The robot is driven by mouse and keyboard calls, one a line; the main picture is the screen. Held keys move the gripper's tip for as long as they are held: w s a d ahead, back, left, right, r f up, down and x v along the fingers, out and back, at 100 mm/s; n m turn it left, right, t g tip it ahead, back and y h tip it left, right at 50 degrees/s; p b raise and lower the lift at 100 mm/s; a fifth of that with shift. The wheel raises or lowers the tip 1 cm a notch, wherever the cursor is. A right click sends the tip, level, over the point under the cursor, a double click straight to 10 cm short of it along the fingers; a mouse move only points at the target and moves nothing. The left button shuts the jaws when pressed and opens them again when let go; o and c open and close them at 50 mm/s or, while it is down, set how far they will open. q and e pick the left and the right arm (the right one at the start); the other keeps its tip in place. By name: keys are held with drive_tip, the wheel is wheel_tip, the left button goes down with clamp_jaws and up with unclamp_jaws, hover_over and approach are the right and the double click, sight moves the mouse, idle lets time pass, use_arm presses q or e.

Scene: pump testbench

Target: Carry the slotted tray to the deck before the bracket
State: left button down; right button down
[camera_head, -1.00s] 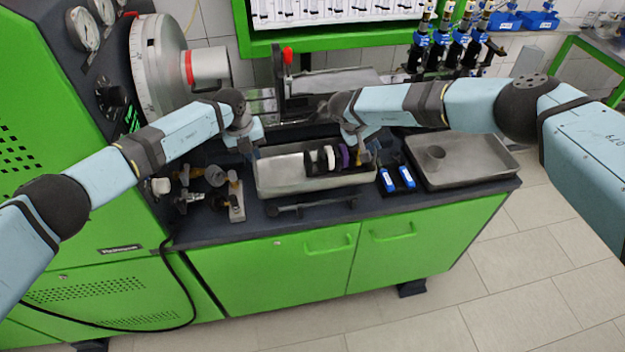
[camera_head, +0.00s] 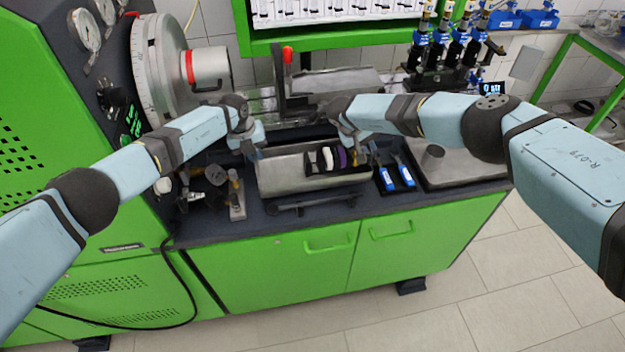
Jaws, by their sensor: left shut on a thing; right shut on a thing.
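The slotted tray (camera_head: 285,182) is a long grey metal tray on the bench deck's middle. A black slotted insert at its right half holds a white disc (camera_head: 327,158), a purple disc (camera_head: 342,157) and a dark one. My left gripper (camera_head: 257,154) is shut on the tray's left end. My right gripper (camera_head: 368,155) is shut on its right end; its fingers are partly hidden by the wrist. I cannot tell whether the tray touches the deck. An upright with a red knob (camera_head: 287,56) stands behind; I cannot tell whether it is the bracket.
A dark bar (camera_head: 310,203) lies along the deck (camera_head: 400,203) before the tray. Small fittings (camera_head: 215,176) stand to the left. Blue-marked parts (camera_head: 396,177) in a dark holder sit close on the right, beside a flat metal tray (camera_head: 460,172) with a cup, partly behind my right arm.

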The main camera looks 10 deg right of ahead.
sight(262, 173)
use_arm(q)
drive_tip(key=shift+f, duration=0.1)
